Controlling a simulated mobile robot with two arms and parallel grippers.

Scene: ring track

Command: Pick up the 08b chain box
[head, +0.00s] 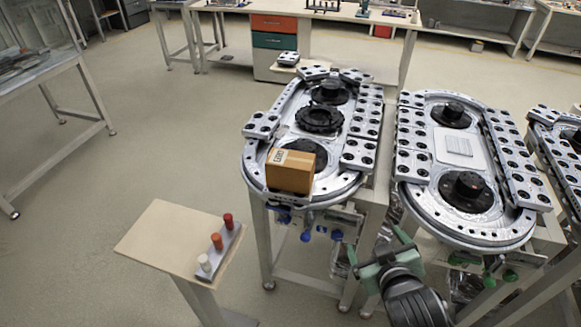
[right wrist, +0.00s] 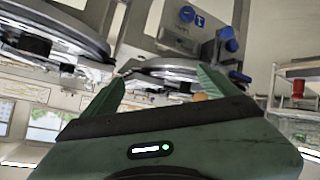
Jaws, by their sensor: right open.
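A brown cardboard box (head: 290,171) sits on the near end of the middle-left ring track (head: 252,178). A small label shows on its top, too small to read. It is the only such box that I can make out, in the head view. My right gripper (head: 377,247) is open and empty, low in front of the gap between two ring tracks, to the right of and nearer than the box. Its green fingers (right wrist: 160,78) stand apart in the right wrist view, with no box between them. My left gripper is out of view.
A small stand (head: 160,240) with white, orange and red buttons is at the front left. Another ring track (head: 412,190) stands right of the box's track. Blue knobs (head: 306,236) stick out below the box's track. Open floor lies to the left.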

